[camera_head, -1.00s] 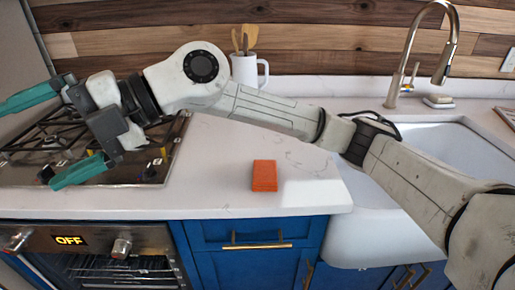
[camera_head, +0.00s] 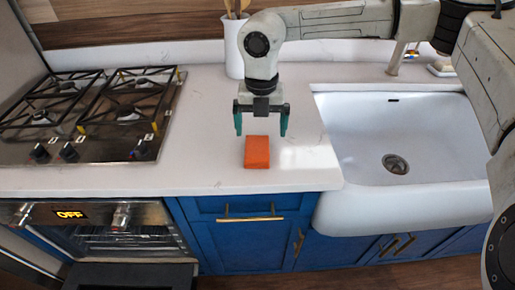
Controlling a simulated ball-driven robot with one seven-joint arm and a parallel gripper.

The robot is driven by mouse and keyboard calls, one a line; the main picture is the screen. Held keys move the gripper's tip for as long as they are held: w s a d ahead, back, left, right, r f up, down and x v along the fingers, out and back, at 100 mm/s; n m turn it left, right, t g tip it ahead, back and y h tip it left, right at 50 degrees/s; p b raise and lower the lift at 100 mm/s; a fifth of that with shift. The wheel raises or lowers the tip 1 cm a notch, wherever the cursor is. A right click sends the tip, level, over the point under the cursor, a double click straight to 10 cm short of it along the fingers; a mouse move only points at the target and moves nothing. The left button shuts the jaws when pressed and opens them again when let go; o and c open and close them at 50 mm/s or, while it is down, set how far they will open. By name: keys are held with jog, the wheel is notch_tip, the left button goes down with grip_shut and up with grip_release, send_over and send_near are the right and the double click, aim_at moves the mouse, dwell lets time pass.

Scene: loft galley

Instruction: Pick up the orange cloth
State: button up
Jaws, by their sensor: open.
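The orange cloth (camera_head: 257,153) is a small folded rectangle lying flat on the white counter (camera_head: 205,150), near its front edge and left of the sink. My gripper (camera_head: 261,133) points down with its two teal fingers spread apart, and nothing is between them. In the picture the fingertips are just above the cloth's far edge, one to each side of it. I cannot tell the exact height of the fingertips over the counter.
A gas stove (camera_head: 88,115) with black grates is on the left, above an oven (camera_head: 110,235). A white sink (camera_head: 400,145) is on the right. The counter around the cloth is clear.

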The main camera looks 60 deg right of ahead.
aim_at(257, 147)
jog(key=shift+w+a+f+p, duration=0.1)
jog(key=shift+a+f+p, duration=0.1)
jog(key=shift+f, duration=0.75)
jog(key=shift+w+a+f+p, duration=0.1)
jog(key=shift+f+p, duration=0.1)
jog(key=shift+f, duration=0.75)
jog(key=shift+w+a+f+p, duration=0.1)
jog(key=shift+f+p, duration=0.1)
jog(key=shift+f, duration=0.75)
jog(key=shift+c, duration=0.3)
jog(key=c, duration=1.1)
